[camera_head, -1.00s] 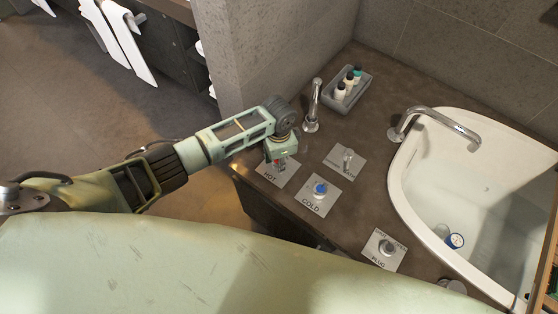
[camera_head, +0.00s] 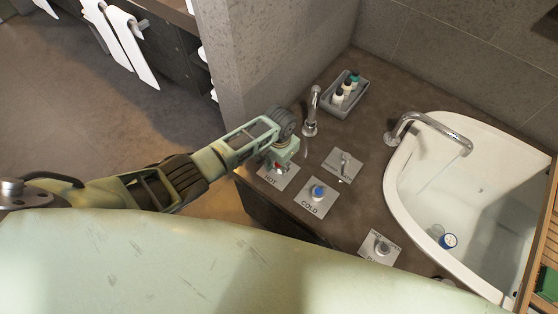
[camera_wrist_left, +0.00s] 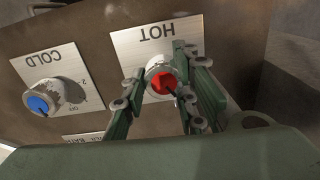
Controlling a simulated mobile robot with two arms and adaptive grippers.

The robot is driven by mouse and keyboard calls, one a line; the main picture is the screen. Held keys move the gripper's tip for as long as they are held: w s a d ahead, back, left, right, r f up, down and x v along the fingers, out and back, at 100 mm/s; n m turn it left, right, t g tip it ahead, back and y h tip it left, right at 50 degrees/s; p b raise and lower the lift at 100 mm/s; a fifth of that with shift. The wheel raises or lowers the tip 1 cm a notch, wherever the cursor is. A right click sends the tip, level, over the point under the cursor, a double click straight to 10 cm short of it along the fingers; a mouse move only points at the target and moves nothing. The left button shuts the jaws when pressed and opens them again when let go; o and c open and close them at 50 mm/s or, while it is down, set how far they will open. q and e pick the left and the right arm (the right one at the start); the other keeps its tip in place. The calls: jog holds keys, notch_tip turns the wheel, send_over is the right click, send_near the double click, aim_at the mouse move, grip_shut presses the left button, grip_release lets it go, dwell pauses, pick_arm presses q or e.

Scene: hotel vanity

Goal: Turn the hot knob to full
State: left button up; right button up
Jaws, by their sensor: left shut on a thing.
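The hot knob (camera_wrist_left: 161,82) is a metal knob with a red face, on a plate marked HOT (camera_wrist_left: 150,43). In the left wrist view the fingers of my left gripper (camera_wrist_left: 160,97) stand on both sides of it, shut on it. In the head view the left gripper (camera_head: 281,160) is over the HOT plate (camera_head: 279,178) and mostly hides the knob. The knob's pointer position cannot be read. My right gripper does not show.
The blue cold knob (camera_head: 318,191) is beside the HOT plate.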

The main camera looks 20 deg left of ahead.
pick_arm(q)
jog(key=n, duration=0.2)
jog(key=n+p, duration=0.1)
jog(key=d+n+p, duration=0.1)
jog(key=n, duration=0.1)
jog(key=shift+s+n, duration=0.25)
jog(key=shift+n, duration=0.05)
jog(key=n, duration=0.2)
jog(key=n+p, duration=0.1)
jog(key=n, duration=0.1)
jog(key=shift+w+a, duration=0.1)
jog(key=shift+w, duration=0.1)
jog(key=shift+w+n+p, duration=0.15)
jog(key=shift+n+p, duration=0.15)
jog(key=shift+n, duration=0.9)
jog(key=shift+w, duration=0.1)
jog(key=o, duration=1)
jog(key=shift+w, duration=0.1)
jog(key=shift+a+r, duration=0.1)
jog(key=shift+a, duration=0.1)
notch_tip(320, 180, up, 12)
jog(key=shift+f, duration=0.1)
